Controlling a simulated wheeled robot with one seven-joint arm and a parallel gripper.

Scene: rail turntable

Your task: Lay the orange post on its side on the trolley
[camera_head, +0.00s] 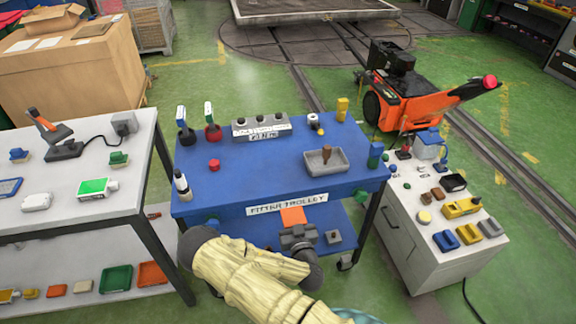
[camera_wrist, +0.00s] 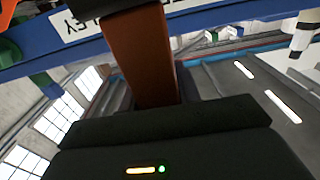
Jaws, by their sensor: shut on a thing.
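My gripper (camera_head: 298,231) is shut on the orange post (camera_head: 293,215), at the front edge of the blue trolley (camera_head: 262,180). The post shows as a short orange block just below the trolley's label in the head view; my gripper hides its lower part. In the wrist view the post (camera_wrist: 140,60) rises from between the dark jaws, with the trolley's blue edge (camera_wrist: 215,14) behind it. I cannot tell whether the post touches the trolley.
The middle and front of the top are clear. Cluttered benches flank it.

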